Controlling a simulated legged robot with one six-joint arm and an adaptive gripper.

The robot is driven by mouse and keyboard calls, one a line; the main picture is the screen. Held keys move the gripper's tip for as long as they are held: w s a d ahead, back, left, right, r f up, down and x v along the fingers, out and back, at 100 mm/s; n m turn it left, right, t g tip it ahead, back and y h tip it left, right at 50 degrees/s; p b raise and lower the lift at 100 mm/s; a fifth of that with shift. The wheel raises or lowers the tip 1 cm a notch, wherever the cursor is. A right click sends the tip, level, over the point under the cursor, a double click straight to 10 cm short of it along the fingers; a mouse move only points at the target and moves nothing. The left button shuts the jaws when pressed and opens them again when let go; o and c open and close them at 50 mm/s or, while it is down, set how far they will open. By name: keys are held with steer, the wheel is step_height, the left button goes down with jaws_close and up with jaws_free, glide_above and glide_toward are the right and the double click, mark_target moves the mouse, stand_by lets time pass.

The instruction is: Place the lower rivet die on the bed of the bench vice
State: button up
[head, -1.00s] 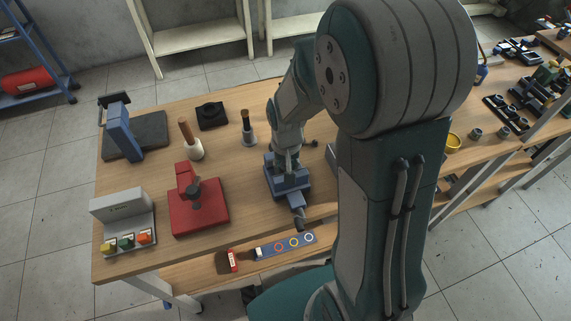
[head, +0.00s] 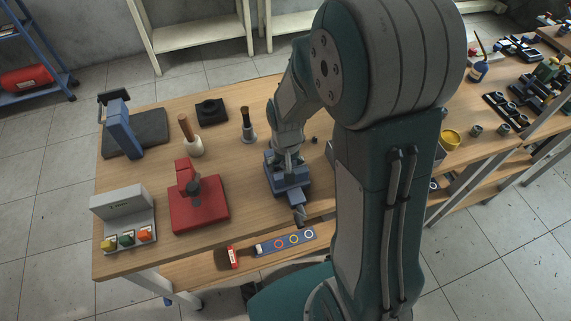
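The blue bench vice (head: 291,190) stands near the front edge of the wooden bench, its screw end pointing towards the front. My gripper (head: 288,160) points down at the vice, right over its jaws and bed. Its fingers are small here and blend with the vice, so I cannot tell whether they are open or shut. I cannot pick out the lower rivet die; it may be hidden by the fingers or the jaws. The bed is largely covered from view by my gripper.
A red press-like fixture (head: 199,210) and a grey button box (head: 124,215) stand left of the vice. A small dark piece (head: 315,140) lies to the right.

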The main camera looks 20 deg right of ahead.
step_height(320, 180, up, 12)
stand_by(0.7)
steer(key=s+r+n+t, duration=0.2)
steer(key=s+r+t, duration=0.3)
steer(key=s+r, duration=0.6)
steer(key=s, duration=0.3)
steer(key=shift+t, duration=0.3)
steer(key=shift+r, duration=0.1)
steer(key=shift+c, duration=0.3)
